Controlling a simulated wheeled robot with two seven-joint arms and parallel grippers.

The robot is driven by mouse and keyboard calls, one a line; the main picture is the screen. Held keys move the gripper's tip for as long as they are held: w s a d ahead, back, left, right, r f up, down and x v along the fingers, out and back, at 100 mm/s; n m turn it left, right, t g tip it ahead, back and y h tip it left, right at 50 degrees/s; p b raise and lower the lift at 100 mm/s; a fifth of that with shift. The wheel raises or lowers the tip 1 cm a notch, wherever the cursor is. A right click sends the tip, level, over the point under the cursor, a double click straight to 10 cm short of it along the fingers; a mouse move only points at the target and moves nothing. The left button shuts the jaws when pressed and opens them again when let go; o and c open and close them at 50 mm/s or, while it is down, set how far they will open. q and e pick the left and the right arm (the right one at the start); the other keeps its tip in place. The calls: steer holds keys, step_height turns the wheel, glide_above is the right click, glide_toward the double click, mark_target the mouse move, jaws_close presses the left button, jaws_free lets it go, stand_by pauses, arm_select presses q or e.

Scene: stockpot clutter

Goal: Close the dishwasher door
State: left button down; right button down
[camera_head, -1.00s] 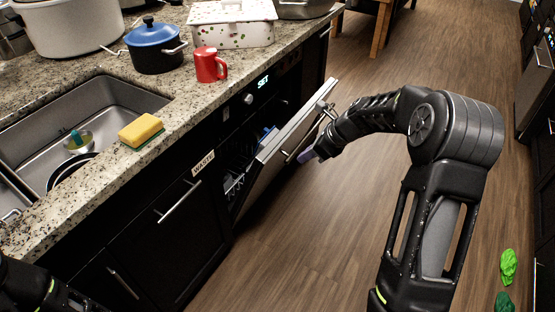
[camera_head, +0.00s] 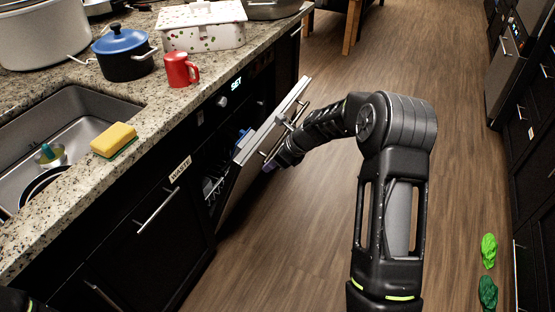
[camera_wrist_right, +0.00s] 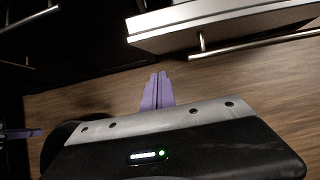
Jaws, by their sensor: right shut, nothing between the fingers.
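The dishwasher door (camera_head: 262,148) hangs partly open, tilted out from the counter front, with its bar handle on the outer face. Its edge and handle also show at the top right of the right wrist view (camera_wrist_right: 225,22). My right gripper (camera_head: 270,167) is at the outer side of the door, close to its face; contact cannot be told. Its purple fingers (camera_wrist_right: 158,90) are shut and empty. At the left edge of the right wrist view are purple fingers that look like my left gripper's (camera_wrist_right: 22,133); their opening is unclear.
The granite counter holds a sink (camera_head: 75,135), sponge (camera_head: 113,139), red mug (camera_head: 180,70), blue-lidded pot (camera_head: 124,54) and white casserole (camera_head: 202,26). A dish rack (camera_head: 212,187) shows inside the dishwasher. Green items (camera_head: 488,251) lie on the floor at right. The middle floor is clear.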

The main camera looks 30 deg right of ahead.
arm_select(q)
steer(key=shift+r+p, duration=0.35)
steer(key=shift+p, duration=0.05)
arm_select(e)
steer(key=w+a, duration=0.2)
steer(key=w, duration=0.1)
steer(key=w+a, duration=0.1)
steer(key=shift+w+f, duration=0.2)
steer(key=shift+f, duration=0.2)
